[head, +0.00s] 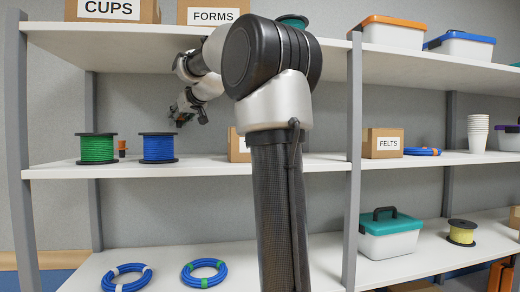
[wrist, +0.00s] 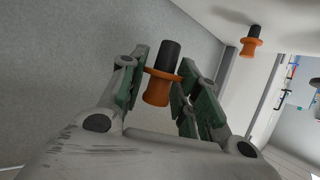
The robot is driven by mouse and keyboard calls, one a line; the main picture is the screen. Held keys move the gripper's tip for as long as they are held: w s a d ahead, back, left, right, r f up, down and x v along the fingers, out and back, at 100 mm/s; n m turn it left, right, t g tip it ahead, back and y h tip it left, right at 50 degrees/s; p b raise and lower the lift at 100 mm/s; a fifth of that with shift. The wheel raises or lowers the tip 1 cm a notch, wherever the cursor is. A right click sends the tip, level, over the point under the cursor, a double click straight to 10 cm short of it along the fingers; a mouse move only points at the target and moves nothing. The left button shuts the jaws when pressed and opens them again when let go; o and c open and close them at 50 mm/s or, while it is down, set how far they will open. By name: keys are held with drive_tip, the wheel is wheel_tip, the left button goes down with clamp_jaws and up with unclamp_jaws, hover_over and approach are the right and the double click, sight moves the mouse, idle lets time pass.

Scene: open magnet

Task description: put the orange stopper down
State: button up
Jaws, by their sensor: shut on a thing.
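An orange stopper (wrist: 157,92) with a black end sits between the fingers of my gripper (wrist: 162,88) in the wrist view. The gripper is shut on it. In the head view my gripper (head: 186,112) hangs in the air above the middle shelf (head: 215,166), behind and a little right of the blue spool. The held stopper cannot be made out there. A second, similar orange and black stopper (head: 122,148) stands on that shelf between the two spools. A like stopper also shows apart from the fingers in the wrist view (wrist: 250,46).
A green spool (head: 97,149) and a blue spool (head: 158,148) stand on the middle shelf. A cardboard box (head: 238,146) is partly hidden behind my arm. The upper shelf (head: 130,38) is overhead. Bare shelf shows between the blue spool and that box.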

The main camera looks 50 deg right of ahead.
wheel_tip(320, 180, down, 10)
drive_tip(key=shift+f, duration=0.1)
idle(0.4)
drive_tip(key=o, duration=0.8)
drive_tip(key=shift+o, duration=0.2)
drive_tip(key=v, duration=0.7)
drive_tip(key=shift+s, duration=0.3)
drive_tip(key=shift+r, duration=0.3)
